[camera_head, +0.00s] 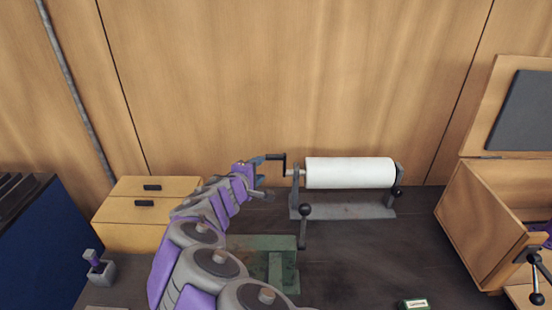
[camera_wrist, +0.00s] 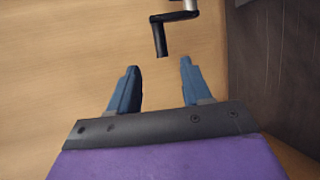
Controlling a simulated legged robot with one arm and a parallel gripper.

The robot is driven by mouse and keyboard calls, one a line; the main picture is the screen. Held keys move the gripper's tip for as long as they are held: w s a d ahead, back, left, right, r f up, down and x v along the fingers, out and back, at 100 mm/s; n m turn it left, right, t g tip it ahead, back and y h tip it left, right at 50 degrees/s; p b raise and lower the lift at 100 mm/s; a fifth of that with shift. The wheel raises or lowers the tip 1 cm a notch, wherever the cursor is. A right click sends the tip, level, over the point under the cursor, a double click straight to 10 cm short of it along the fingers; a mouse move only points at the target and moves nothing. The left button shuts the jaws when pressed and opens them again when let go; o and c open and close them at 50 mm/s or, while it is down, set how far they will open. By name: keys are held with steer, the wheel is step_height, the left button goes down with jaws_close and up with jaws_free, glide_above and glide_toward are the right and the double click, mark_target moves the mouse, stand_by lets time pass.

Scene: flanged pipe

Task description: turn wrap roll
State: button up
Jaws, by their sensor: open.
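The white wrap roll (camera_head: 350,172) lies horizontally on a grey metal stand (camera_head: 345,211) against the wooden wall. A black crank (camera_head: 284,165) is at its left end. In the wrist view the crank's black handle (camera_wrist: 160,38) points toward my gripper, its end just ahead of the gap between the fingertips. My gripper (camera_head: 264,176) is open and empty, left of the crank. In the wrist view its two blue fingers (camera_wrist: 158,67) stand apart, with the handle's end between their lines. I cannot tell whether a finger touches the handle.
A wooden drawer box (camera_head: 150,205) stands left and an open wooden box (camera_head: 478,225) right. A green metal block (camera_head: 270,262) and an upright lever with a black knob (camera_head: 304,230) are below the roll. A small green item (camera_head: 414,304) lies at the front. Dark tabletop right of centre is clear.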

steer(key=b+x, duration=0.3)
steer(key=x, duration=1.1)
steer(key=shift+w+f, duration=0.15)
steer(key=shift+w, duration=0.15)
steer(key=shift+c, duration=0.4)
jaws_close()
